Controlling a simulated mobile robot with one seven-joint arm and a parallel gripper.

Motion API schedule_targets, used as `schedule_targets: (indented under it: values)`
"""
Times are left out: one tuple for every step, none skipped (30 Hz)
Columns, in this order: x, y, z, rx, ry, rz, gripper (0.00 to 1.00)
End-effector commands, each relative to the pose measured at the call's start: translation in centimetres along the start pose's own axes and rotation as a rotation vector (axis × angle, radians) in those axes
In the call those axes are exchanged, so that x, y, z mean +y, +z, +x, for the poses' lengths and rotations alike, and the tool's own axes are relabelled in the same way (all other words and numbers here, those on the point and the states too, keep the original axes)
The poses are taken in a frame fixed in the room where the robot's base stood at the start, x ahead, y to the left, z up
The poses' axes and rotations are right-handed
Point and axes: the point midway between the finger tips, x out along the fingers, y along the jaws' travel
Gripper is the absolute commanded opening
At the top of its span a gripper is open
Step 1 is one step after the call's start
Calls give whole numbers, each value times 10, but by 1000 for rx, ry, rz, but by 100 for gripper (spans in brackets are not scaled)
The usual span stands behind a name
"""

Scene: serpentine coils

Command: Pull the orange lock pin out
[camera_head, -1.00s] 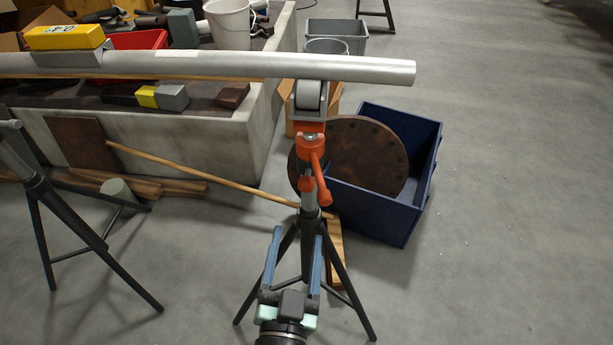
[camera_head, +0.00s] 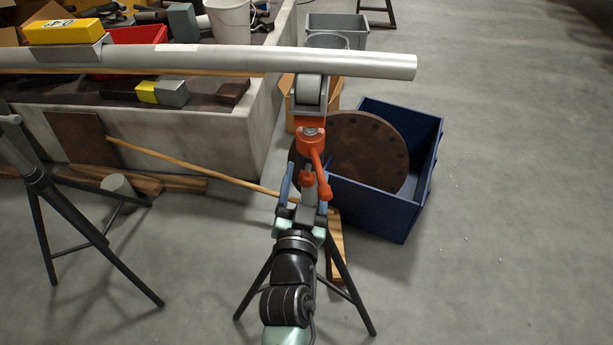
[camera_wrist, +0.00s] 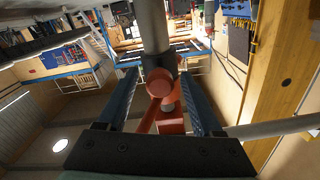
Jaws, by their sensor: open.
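The orange lock pin (camera_head: 306,180) shows as a small round knob on the post of the middle stand, below an orange collar (camera_head: 311,144). In the wrist view the pin's round end (camera_wrist: 160,82) faces the camera. An orange lever (camera_head: 321,176) hangs from the collar just right of the pin. My gripper (camera_head: 304,186) is open, with one blue finger on each side of the pin. In the wrist view, clear gaps show between the pin and both fingers of my gripper (camera_wrist: 158,78). The lever also lies between the fingers there (camera_wrist: 148,115).
A long grey pipe (camera_head: 220,60) rests on the stand's roller (camera_head: 308,90) above. A blue crate (camera_head: 385,215) with a rusty disc (camera_head: 365,155) stands close behind on the right. Another tripod stand (camera_head: 45,190) is at the left. The floor at the right is clear.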

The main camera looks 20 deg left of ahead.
Motion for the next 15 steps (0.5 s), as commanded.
schedule_targets:
  values:
    - [0, 0, 1, 0, 0, 0, 68]
    - [0, 0, 2, 0, 0, 0, 68]
    - [0, 0, 2, 0, 0, 0, 68]
    - [0, 0, 2, 0, 0, 0, 68]
    - [0, 0, 2, 0, 0, 0, 68]
    - [0, 0, 2, 0, 0, 0, 68]
    - [0, 0, 2, 0, 0, 0, 68]
    - [0, 0, 1, 0, 0, 0, 68]
    - [0, 0, 1, 0, 0, 0, 62]
    - [0, 0, 1, 0, 0, 0, 57]
    - [0, 0, 1, 0, 0, 0, 51]
    - [0, 0, 1, 0, 0, 0, 44]
    - [0, 0, 1, 0, 0, 0, 39]
    - [0, 0, 1, 0, 0, 0, 33]
    - [0, 0, 1, 0, 0, 0, 26]
